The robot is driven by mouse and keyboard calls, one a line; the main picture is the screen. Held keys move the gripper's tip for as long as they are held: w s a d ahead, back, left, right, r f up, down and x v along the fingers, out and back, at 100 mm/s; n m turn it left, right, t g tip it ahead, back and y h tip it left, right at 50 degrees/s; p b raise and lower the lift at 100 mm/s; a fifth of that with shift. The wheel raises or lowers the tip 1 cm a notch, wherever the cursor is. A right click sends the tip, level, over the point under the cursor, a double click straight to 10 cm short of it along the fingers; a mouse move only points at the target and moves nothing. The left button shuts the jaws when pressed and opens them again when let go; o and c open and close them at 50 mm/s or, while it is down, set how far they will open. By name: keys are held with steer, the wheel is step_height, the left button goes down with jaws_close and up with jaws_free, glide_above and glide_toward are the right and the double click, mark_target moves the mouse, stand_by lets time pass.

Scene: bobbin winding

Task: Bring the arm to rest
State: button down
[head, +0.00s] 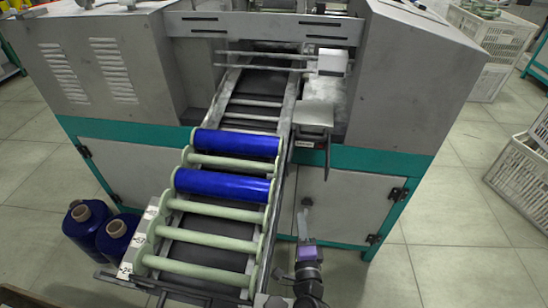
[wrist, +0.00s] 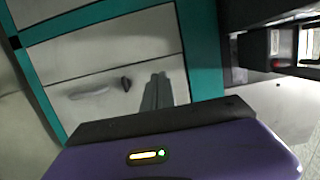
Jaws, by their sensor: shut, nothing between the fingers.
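My gripper (head: 305,205) shows in the head view at lower middle, just right of the roller conveyor, in front of the machine's lower cabinet. Its fingers are together and hold nothing. The purple wrist housing is below them. In the wrist view, the purple housing fills the bottom edge, with a pale cabinet door in teal framing (wrist: 73,25) beyond it. The arm is bent low beside the conveyor's lower end.
Two blue bobbins (head: 237,143) (head: 222,185) lie across the green-railed conveyor (head: 205,240). Blue yarn cones (head: 88,222) stand on the floor at left. White crates (head: 520,165) stand at right. The tiled floor (head: 455,225) between crates and machine is clear.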

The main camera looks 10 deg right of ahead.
steer(key=s+a+r+n+t+y, duration=0.25)
steer(key=s+r+n, duration=0.25)
steer(key=r+n, duration=0.25)
steer(key=s+d+r+n+g, duration=0.1)
steer(key=s+r+n+g, duration=0.2)
steer(key=s, duration=0.9)
steer(key=s+d+r+n+g+y, duration=0.1)
steer(key=s+d+r+n, duration=0.3)
steer(key=s, duration=0.8)
steer(key=s+a+r+n+g, duration=0.1)
steer(key=s+r+n, duration=0.35)
steer(key=s, duration=0.75)
step_height(320, 180, up, 17)
steer(key=n+p, duration=0.1)
steer(key=p, duration=1.8)
steer(key=shift+w, duration=0.2)
